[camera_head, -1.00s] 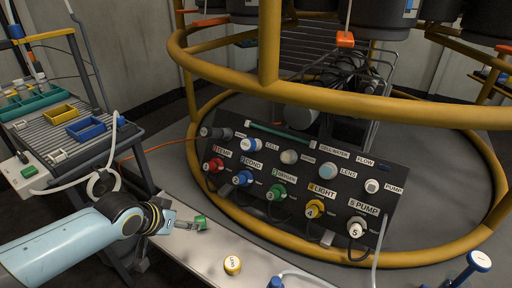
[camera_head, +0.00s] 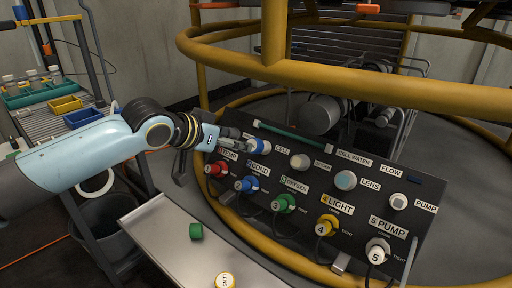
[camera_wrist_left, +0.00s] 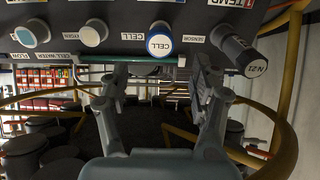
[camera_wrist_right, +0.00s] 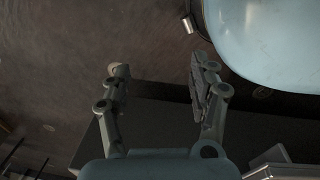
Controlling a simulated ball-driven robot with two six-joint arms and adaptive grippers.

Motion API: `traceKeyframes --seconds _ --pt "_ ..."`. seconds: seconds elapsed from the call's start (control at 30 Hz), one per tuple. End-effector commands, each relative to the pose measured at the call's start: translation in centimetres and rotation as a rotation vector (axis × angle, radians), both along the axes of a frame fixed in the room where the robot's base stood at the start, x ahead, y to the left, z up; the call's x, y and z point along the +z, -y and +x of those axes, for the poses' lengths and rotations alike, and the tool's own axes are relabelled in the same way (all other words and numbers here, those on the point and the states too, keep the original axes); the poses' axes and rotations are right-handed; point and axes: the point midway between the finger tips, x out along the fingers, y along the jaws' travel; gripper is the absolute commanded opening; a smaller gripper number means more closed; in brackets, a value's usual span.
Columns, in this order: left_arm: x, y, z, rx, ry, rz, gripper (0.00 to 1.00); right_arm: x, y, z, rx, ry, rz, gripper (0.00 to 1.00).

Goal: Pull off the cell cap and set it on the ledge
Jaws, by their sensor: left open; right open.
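The cell cap, white-faced with a blue rim, is seated on the dark panel beside the CELL label in the head view (camera_head: 261,146). It also shows in the left wrist view (camera_wrist_left: 160,41). My left gripper (camera_head: 243,145) is at the panel, pointing at the cap; in the left wrist view its open fingers (camera_wrist_left: 157,72) point towards the cap, which shows between and just beyond their tips. Whether they touch it, I cannot tell. The pale ledge (camera_head: 165,243) lies below and in front of the panel. My right gripper (camera_wrist_right: 160,72) is open and empty, away from the panel.
A green cap (camera_head: 196,231) and a yellow-rimmed cap (camera_head: 225,280) lie on the ledge, with bare room around them. A dark sensor plug (camera_wrist_left: 247,57) stands beside the cell cap. A yellow ring rail (camera_head: 340,88) passes above the panel.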

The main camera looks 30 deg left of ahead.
Motion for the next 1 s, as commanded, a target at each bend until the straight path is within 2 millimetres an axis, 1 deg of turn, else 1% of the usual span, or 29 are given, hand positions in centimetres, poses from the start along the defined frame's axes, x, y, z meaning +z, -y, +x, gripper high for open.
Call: traceKeyframes --seconds 0.17,0.33,0.47,0.7,0.87,1.0 --pt "-0.2 0.0 0.1 0.001 -0.001 -0.001 0.63 0.2 -0.1 0.2 0.0 0.002 0.001 0.61" --pt "-0.7 0.0 0.6 0.001 0.0 -0.001 0.63 1.3 -0.5 1.2 0.002 0.015 0.005 0.61" --pt "-1.1 0.1 1.1 0.001 -0.002 -0.001 0.63 2.8 -1.0 2.1 0.005 0.025 0.01 0.61" --pt "-1.8 0.2 2.1 0.001 -0.003 -0.001 0.63 6.0 -1.8 3.7 0.01 0.049 0.019 0.61" --pt "-2.8 0.3 3.2 0.001 -0.004 -0.001 0.63 7.5 -2.6 5.1 0.014 0.099 0.036 0.61" --pt "-3.4 0.3 4.2 0.001 -0.004 -0.001 0.63 9.2 -3.2 6.2 0.019 0.145 0.05 0.61"
